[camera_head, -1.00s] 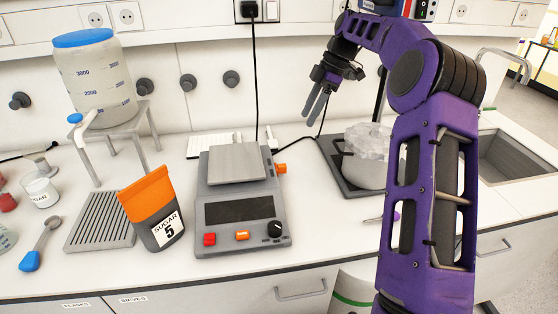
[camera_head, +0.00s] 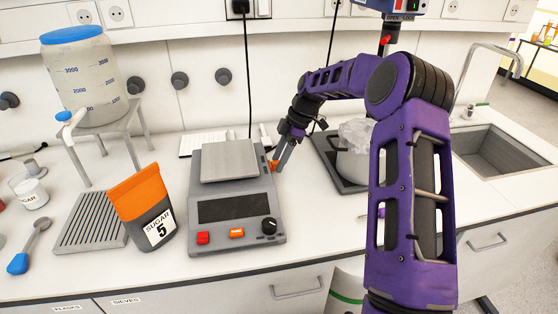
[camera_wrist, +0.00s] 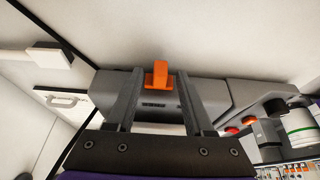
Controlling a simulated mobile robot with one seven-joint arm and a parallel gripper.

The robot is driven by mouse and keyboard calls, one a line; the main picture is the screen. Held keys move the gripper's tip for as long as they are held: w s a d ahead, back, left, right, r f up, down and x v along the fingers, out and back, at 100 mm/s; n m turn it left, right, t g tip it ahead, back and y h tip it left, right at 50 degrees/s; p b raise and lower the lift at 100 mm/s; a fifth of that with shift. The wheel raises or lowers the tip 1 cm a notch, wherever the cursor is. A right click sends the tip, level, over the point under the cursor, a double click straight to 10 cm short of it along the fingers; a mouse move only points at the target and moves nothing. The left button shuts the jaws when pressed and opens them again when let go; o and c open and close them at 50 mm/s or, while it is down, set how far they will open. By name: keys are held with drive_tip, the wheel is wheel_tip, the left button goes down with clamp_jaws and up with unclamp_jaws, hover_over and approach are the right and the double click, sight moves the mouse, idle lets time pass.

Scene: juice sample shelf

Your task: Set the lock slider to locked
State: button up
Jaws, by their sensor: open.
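The grey balance (camera_head: 210,238) stands on the bench with a square pan (camera_head: 229,160) on top. An orange slider tab (camera_head: 274,166) sticks out of its right side. My gripper (camera_head: 280,163) points down at that side, its fingers close to the tab and partly hiding it. In the wrist view the orange tab (camera_wrist: 160,73) shows between the two fingertips of my open gripper (camera_wrist: 158,80), with visible space on both sides. Small dark markings lie beside the tab, too small to read. I cannot tell which end of its travel the tab is at.
An orange and grey sugar pouch (camera_head: 141,205) stands left of the balance. A pot (camera_head: 357,168) on a dark plate stands to the right, behind my arm. A device with open and lock lettering (camera_head: 402,17) hangs above. A sink (camera_head: 500,150) is further right.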

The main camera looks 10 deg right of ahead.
drive_tip(key=shift+a+f, duration=0.1)
drive_tip(key=shift+f, duration=0.15)
clamp_jaws()
idle(1.4)
